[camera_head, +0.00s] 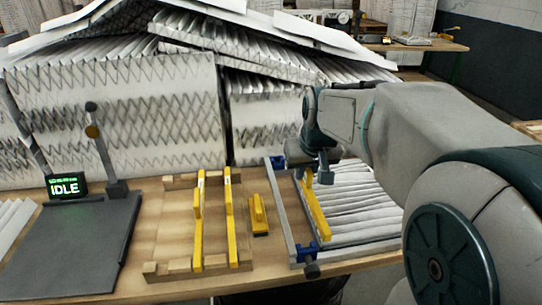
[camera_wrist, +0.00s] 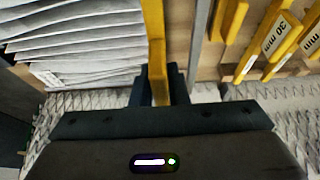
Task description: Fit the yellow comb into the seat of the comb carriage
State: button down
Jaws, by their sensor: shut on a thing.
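My gripper (camera_head: 322,178) is shut on a yellow comb (camera_head: 315,208), which also shows between the fingers (camera_wrist: 160,85) in the wrist view (camera_wrist: 155,35). The comb runs lengthwise over the comb carriage, beside its grey rail (camera_head: 282,215) and above the edge of the white pleated filter. The carriage has blue fittings at its far end (camera_head: 277,163) and near end (camera_head: 309,249). The comb's near end is close to the blue near fitting. I cannot tell whether the comb touches the seat or hangs just above it; the fingers hide its far part.
Two yellow combs (camera_head: 229,225) lie in a wooden rack (camera_head: 178,267); one reads "30 mm" in the wrist view (camera_wrist: 277,36). A short yellow piece (camera_head: 258,213) lies between rack and carriage. Left are a dark plate (camera_head: 75,245) and an "IDLE" display (camera_head: 65,186). Stacked pleated filters (camera_head: 115,120) stand behind.

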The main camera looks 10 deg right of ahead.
jog(key=shift+w+a+f, duration=0.45)
jog(key=shift+w+f, duration=0.1)
jog(key=shift+f, duration=0.55)
jog(key=shift+w+a+f, duration=0.5)
jog(key=shift+f, duration=0.55)
jog(key=shift+w+a+f, duration=0.45)
jog(key=shift+w+f, duration=0.1)
jog(key=shift+f, duration=0.55)
jog(key=shift+f, duration=0.15)
jog(key=c, duration=1.4)
grip_release()
jog(key=s+v, duration=0.1)
jog(key=v, duration=1.1)
jog(key=shift+g, duration=0.8)
jog(key=s+f, duration=0.3)
jog(key=s, duration=0.2)
jog(key=s+f, duration=0.3)
jog(key=s, duration=0.2)
jog(key=s+f, duration=0.4)
jog(key=s, duration=0.1)
jog(key=shift+s, duration=0.1)
